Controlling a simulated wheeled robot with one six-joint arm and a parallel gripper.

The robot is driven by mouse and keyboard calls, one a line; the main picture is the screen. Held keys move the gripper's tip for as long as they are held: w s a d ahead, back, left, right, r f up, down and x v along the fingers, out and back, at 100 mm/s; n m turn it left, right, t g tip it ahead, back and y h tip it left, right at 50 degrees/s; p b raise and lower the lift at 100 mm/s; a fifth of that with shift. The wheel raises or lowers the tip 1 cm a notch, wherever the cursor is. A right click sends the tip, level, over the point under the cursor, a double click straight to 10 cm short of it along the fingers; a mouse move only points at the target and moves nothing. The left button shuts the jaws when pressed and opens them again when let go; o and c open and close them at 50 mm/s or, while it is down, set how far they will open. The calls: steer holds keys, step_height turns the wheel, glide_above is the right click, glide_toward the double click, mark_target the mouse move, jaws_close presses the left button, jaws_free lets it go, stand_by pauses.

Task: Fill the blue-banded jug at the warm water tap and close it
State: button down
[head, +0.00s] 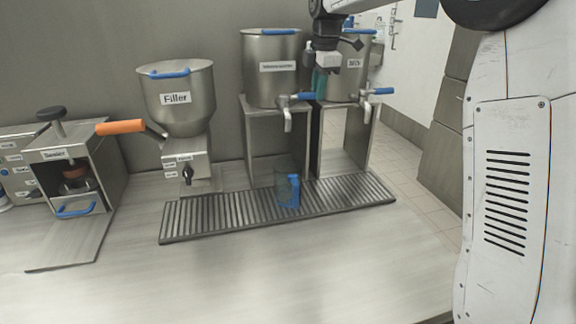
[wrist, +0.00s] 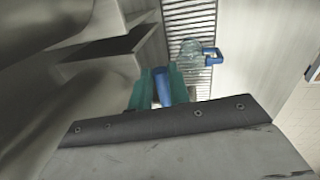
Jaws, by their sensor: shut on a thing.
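The jug (head: 281,188) is clear with a blue part facing the front right, and stands upright on the drip tray below the middle tank's tap. In the wrist view the jug (wrist: 191,52) stands on the grate with its blue handle to the right. The tap (head: 287,118) has a metal spout and a blue lever (head: 300,97) pointing right. My gripper (head: 320,84) has teal fingers at the lever's right end. In the wrist view my gripper (wrist: 160,88) is shut on the blue lever (wrist: 162,84). No water stream can be made out.
The drip tray (head: 225,216) runs under both tanks. A second tank (head: 352,80) with its own blue-levered tap (head: 372,92) stands right. The filler (head: 178,105) with an orange handle (head: 119,127) and a sealer (head: 70,165) stand left. The front counter is clear.

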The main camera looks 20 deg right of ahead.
steer(key=shift+w+r+n, duration=0.2)
steer(key=shift+w+n, duration=0.2)
steer(key=c, duration=1.1)
jaws_free()
steer(key=shift+w+f, duration=0.1)
steer(key=shift+s+d+r, duration=0.1)
steer(key=shift+s+r, duration=0.15)
steer(key=shift+r, duration=1)
steer(key=shift+s+r, duration=0.3)
steer(key=shift+r, duration=1)
steer(key=shift+s+d+r, duration=0.1)
steer(key=shift+s+r, duration=0.15)
steer(key=shift+r, duration=1)
